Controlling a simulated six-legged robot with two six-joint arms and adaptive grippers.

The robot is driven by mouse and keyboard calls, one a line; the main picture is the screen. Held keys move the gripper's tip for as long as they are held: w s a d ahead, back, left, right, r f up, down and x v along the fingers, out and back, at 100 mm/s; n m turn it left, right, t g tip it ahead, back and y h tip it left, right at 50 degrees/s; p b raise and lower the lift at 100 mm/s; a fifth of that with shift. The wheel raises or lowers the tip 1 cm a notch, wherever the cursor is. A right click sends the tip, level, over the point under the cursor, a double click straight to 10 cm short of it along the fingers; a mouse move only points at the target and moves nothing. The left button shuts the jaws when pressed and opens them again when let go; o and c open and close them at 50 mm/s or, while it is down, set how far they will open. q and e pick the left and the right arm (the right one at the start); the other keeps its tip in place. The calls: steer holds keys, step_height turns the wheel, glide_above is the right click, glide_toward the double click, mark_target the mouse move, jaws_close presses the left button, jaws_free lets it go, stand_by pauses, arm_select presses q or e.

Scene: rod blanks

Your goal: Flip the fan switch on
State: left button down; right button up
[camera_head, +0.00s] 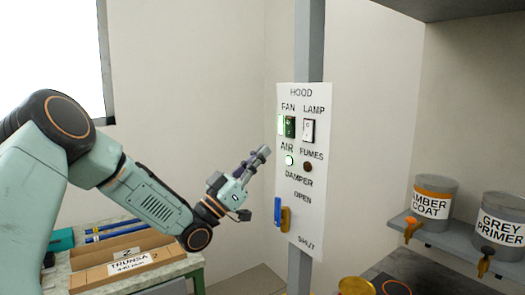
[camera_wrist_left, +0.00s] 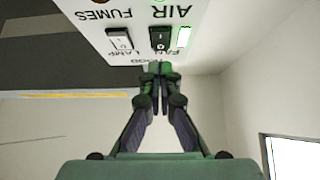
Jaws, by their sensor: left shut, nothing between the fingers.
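The hood panel (camera_head: 303,195) is a white plate on a grey post. Its fan switch (camera_head: 290,127) is a dark rocker under the word FAN, with a bright green lit strip (camera_head: 281,124) beside it. The fan switch also shows in the left wrist view (camera_wrist_left: 160,38), where the panel is upside down. My left gripper (camera_head: 264,152) is shut and empty, its tips close to the panel's left side.
A white lamp switch (camera_head: 308,130) sits right of the fan switch. Below are a lit green AIR light (camera_head: 289,160), a dark FUMES light (camera_head: 308,167) and a damper lever with a blue handle (camera_head: 278,212). Paint pots (camera_head: 434,196) stand on a shelf at right.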

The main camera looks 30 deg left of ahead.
arm_select(q)
steer(key=shift+w+d+f+v, duration=0.25)
steer(key=shift+w+f+v, duration=0.3)
steer(key=shift+v, duration=3.05)
steer(key=w+d+f+n+g+y+b, duration=0.1)
steer(key=w+f+n+g+y, duration=0.2)
steer(key=f, duration=0.5)
steer(key=w+d+f+n+g+y+b, duration=0.1)
steer(key=d+f+n+g+y, duration=0.2)
steer(key=f, duration=0.4)
steer(key=s+d+f+n+g+y+b, duration=0.1)
steer(key=s+d+f+g+b, duration=0.1)
steer(key=f, duration=0.6)
steer(key=s+d+f+g+y+b, duration=0.1)
steer(key=s+d+f+g, duration=0.15)
steer(key=f, duration=0.45)
steer(key=s+d+f+g+b, duration=0.2)
steer(key=s+f+g+b, duration=0.1)
steer(key=s+f, duration=0.7)
steer(key=s+d+f+m+g+y+b, duration=0.1)
steer(key=s+f+g, duration=0.4)
steer(key=s+f, duration=0.5)
steer(key=s+d+f+m+g+y+b, duration=0.1)
steer(key=s+d+f+g+b, duration=0.2)
steer(key=s+f, duration=0.7)
steer(key=s+g+b, duration=0.2)
steer(key=s+b, duration=0.1)
steer(key=s, duration=0.2)
steer(key=shift+d, duration=0.3)
